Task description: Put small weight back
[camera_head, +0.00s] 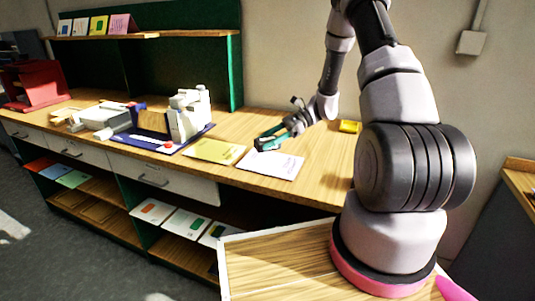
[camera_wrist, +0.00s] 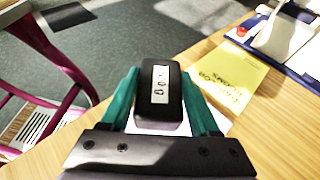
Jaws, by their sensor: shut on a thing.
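My gripper (camera_head: 268,139) reaches over the wooden table, just above or at a white sheet (camera_head: 272,164). In the wrist view its two teal fingers (camera_wrist: 160,80) are shut on a dark block, the small weight (camera_wrist: 145,112), which has a white label with dark markings. I cannot read the label for certain. The weight lies between the fingers, and part of the white sheet shows beside the right finger. From the head view I cannot tell whether the weight touches the table.
A yellow sheet (camera_head: 215,151) lies left of the white one and also shows in the wrist view (camera_wrist: 226,78). Further left, a white machine (camera_head: 187,114) stands on a blue base. A small yellow item (camera_head: 349,127) lies to the right. A pink frame (camera_wrist: 58,50) stands on the floor.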

